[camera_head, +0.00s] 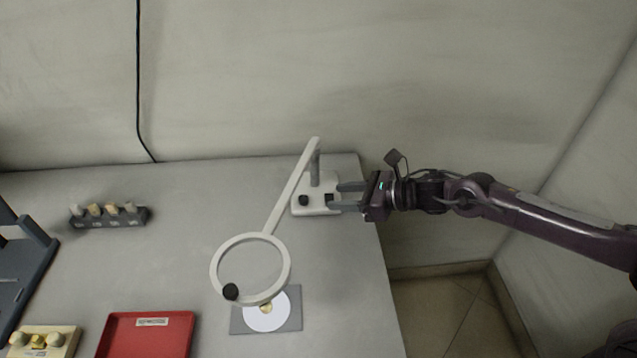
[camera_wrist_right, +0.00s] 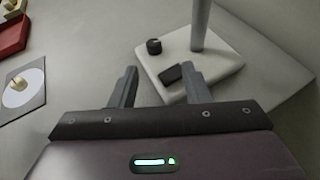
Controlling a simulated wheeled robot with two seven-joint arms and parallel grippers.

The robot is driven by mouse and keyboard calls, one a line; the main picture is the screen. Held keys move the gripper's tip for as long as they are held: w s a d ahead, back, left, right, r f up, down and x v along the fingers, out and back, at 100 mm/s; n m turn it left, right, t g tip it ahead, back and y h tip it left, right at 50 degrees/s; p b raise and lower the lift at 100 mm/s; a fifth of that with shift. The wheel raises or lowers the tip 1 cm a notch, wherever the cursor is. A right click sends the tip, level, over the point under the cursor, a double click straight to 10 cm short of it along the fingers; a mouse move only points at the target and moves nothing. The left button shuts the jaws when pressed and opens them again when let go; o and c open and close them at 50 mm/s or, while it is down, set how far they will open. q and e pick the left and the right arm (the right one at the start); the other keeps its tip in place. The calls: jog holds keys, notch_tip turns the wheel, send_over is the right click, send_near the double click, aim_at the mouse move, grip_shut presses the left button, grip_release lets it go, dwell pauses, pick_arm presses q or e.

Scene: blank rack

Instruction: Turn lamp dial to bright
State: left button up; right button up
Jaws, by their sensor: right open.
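The lamp has a white ring head (camera_head: 216,262) on a long white arm, joined to a grey post on a white base (camera_head: 315,208). The base also shows in the right wrist view (camera_wrist_right: 222,66). A round black knob (camera_head: 304,200) stands on the base; it shows in the wrist view too (camera_wrist_right: 153,46). A dark rectangular piece (camera_wrist_right: 170,76) lies on the base nearer my gripper. Another black knob (camera_head: 231,291) sits on the ring. My right gripper (camera_head: 338,197) is open at the base's right side, fingers pointing left, apart from the round knob. My left gripper is not in view.
A grey plate with a white disc (camera_head: 264,318) lies under the ring. A red tray (camera_head: 150,335), a wooden block with knobs (camera_head: 45,340), a dark rack (camera_head: 30,265) and a small holder of pegs (camera_head: 108,220) are farther left. The table's right edge runs below my right arm.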

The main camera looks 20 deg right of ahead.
aim_at(307, 199)
jog(key=shift+w+a, duration=0.15)
jog(key=shift+a, duration=0.2)
jog(key=shift+w+a+f+p, duration=0.1)
jog(key=shift+a+p, duration=0.1)
jog(key=shift+a, duration=0.4)
jog(key=shift+w+a+p, duration=0.1)
jog(key=shift+a+p, duration=0.05)
jog(key=shift+a, duration=0.45)
jog(key=x, duration=0.3)
jog(key=shift+w+a+f, duration=0.1)
jog(key=shift+w+f, duration=0.2)
jog(key=shift+w, duration=0.05)
jog(key=shift+w+a+f+p, duration=0.15)
jog(key=shift+a+p, duration=0.15)
